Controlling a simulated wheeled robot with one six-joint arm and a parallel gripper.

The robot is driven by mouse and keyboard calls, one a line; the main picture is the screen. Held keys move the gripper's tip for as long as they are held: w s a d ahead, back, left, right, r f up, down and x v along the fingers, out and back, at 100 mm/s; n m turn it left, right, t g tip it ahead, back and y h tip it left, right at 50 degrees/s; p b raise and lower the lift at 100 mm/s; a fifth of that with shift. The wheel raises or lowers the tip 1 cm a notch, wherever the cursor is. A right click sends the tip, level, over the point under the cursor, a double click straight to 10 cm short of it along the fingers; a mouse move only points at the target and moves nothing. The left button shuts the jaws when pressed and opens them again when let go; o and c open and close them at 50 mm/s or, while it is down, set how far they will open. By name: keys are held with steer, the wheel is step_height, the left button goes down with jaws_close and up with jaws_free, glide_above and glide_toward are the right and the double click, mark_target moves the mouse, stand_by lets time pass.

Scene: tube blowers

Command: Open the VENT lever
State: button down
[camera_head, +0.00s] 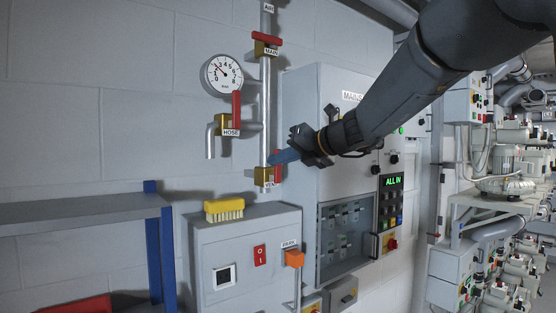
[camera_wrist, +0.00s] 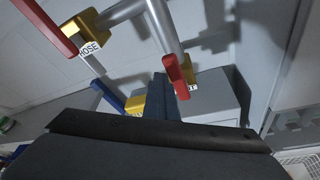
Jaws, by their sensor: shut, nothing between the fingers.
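The VENT valve has a yellow body (camera_head: 264,177) at the lower end of the vertical pipe (camera_head: 264,115), with its label partly covered. Its red lever (camera_head: 277,174) shows only as a short piece below my fingers. In the wrist view the red VENT lever (camera_wrist: 177,74) lies just right of the fingertips, its yellow body (camera_wrist: 187,62) behind it. My gripper (camera_head: 273,159) is shut and empty, its blue fingers pointing left at the pipe just above the lever. In the wrist view the gripper (camera_wrist: 159,80) is beside the lever; whether they touch I cannot tell.
The HOSE valve's red lever (camera_head: 236,105) stands upright at upper left, below a gauge (camera_head: 224,74). The MAIN valve's red lever (camera_head: 267,39) lies across the pipe above. A grey cabinet (camera_head: 215,255) with a yellow brush (camera_head: 224,209) stands below; a panel (camera_head: 310,100) is behind my arm.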

steer(key=shift+w+d, duration=0.15)
steer(key=shift+d, duration=0.15)
steer(key=s+a, duration=0.3)
steer(key=a, duration=0.1)
steer(key=s+d+b, duration=0.3)
steer(key=s+d, duration=0.2)
steer(key=d, duration=0.3)
steer(key=shift+s+b, duration=0.3)
